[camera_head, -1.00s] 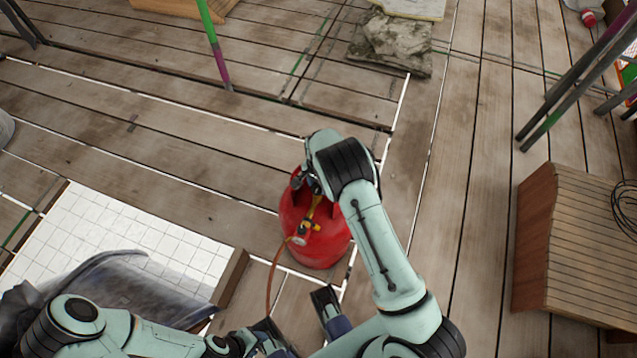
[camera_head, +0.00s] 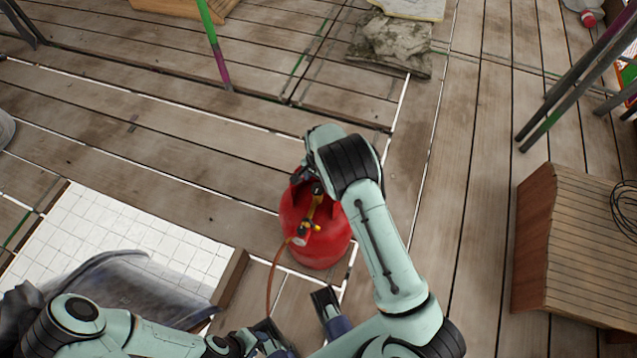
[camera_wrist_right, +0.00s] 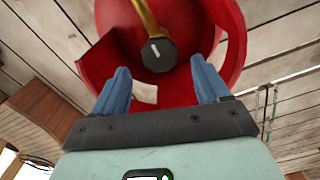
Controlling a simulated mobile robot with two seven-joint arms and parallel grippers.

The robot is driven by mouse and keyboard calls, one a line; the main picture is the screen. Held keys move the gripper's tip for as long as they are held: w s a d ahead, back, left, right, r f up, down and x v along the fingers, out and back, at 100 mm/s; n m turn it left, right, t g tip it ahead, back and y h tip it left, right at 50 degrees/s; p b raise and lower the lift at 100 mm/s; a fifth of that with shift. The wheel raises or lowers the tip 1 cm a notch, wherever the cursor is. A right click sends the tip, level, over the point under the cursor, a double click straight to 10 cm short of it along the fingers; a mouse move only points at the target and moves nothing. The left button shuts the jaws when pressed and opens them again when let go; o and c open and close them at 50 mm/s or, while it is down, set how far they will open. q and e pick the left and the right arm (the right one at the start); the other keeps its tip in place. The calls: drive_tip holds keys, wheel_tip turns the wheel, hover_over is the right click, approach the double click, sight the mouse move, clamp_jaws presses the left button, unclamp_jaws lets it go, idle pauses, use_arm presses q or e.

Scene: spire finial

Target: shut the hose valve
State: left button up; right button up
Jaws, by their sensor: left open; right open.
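A red gas cylinder (camera_head: 322,250) stands on the planks. A black round knob (camera_head: 318,189) is at the top of its yellow fitting (camera_head: 311,212); in the right wrist view the knob (camera_wrist_right: 158,53) shows a white pointer line. Lower on the fitting is a small yellow handle (camera_head: 316,228), near where the brown hose (camera_head: 271,275) starts. My right gripper (camera_wrist_right: 162,85) is open, its blue fingers either side of the knob's line and apart from it; my right wrist mostly hides it in the head view. My left gripper (camera_head: 298,318) is open and empty, below the cylinder.
A wooden box (camera_head: 575,250) stands at the right. A white tiled panel (camera_head: 130,235) and a grey sheet lie at the left. Metal poles (camera_head: 580,85) stand at the upper right. Planks behind the cylinder are largely clear.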

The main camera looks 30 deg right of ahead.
sight(319, 187)
wheel_tip(319, 187, up, 10)
drive_tip(key=p, duration=0.1)
drive_tip(key=shift+r, duration=0.2)
idle(0.4)
drive_tip(key=s+a+f+n+g+y+p, duration=0.1)
drive_tip(key=s+f+n+p, duration=0.15)
drive_tip(key=s+f, duration=0.45)
drive_tip(key=s+a+f+n+p, duration=0.25)
drive_tip(key=s+f, duration=0.25)
drive_tip(key=s, duration=0.3)
drive_tip(key=s+a+r+n+y+p, duration=0.1)
drive_tip(key=s+a+n+p, duration=0.1)
drive_tip(key=s+a, duration=0.3)
drive_tip(key=s+a+r+n+y+p, duration=0.1)
drive_tip(key=s+a, duration=0.4)
drive_tip(key=s, duration=0.5)
drive_tip(key=shift+s+r+n+y+p, duration=0.25)
drive_tip(key=shift+s+n+p, duration=0.2)
drive_tip(key=shift+p, duration=0.4)
drive_tip(key=shift+a, duration=0.1)
drive_tip(key=c, duration=0.6)
drive_tip(key=shift+w, duration=0.1)
